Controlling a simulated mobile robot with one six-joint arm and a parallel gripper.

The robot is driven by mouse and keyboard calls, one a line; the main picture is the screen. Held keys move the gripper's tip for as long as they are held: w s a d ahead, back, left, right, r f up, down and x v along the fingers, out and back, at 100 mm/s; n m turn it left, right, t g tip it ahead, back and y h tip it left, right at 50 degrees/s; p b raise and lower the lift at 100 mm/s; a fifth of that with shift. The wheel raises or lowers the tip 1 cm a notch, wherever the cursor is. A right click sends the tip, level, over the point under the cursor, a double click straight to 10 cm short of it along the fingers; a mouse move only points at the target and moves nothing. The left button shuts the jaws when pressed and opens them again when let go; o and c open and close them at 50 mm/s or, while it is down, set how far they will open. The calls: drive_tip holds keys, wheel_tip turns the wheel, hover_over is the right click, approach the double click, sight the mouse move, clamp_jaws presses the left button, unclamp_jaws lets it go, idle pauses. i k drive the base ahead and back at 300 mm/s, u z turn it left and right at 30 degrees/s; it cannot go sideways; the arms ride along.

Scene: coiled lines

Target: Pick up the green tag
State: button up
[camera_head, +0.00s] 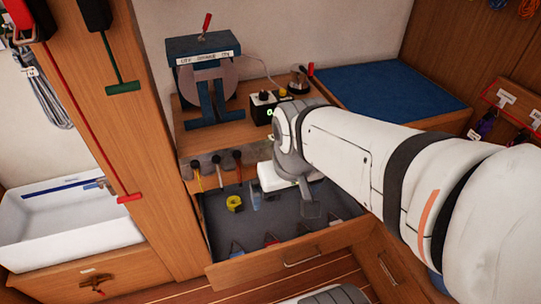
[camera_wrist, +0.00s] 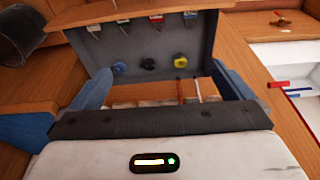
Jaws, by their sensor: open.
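I cannot make out a green tag for sure in either view. My gripper (camera_head: 283,205) hangs over the open drawer (camera_head: 262,264) in the head view. In the wrist view my gripper (camera_wrist: 163,72) is open, with its two blue-grey fingers spread wide and nothing seen between them but the drawer and wood beyond. The drawer holds a yellow roll (camera_head: 234,203), which also shows in the wrist view (camera_wrist: 181,61), near a dark round item (camera_wrist: 149,63) and a blue one (camera_wrist: 119,67). My arm and gripper hide part of the drawer in the head view.
Several small tools with blue or red parts (camera_wrist: 155,18) lie along one drawer side. Tools with coloured handles (camera_head: 237,167) hang above the drawer. A vise-like blue stand (camera_head: 205,90) is on the bench. A green bar (camera_head: 123,88) hangs on the left panel; a white sink (camera_head: 65,235) is at left.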

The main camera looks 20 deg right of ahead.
sight(309, 232)
drive_tip(key=z, duration=1.4)
drive_tip(key=k, duration=1.05)
drive_tip(key=u, duration=0.75)
drive_tip(key=i, duration=1.05)
drive_tip(key=u, duration=0.05)
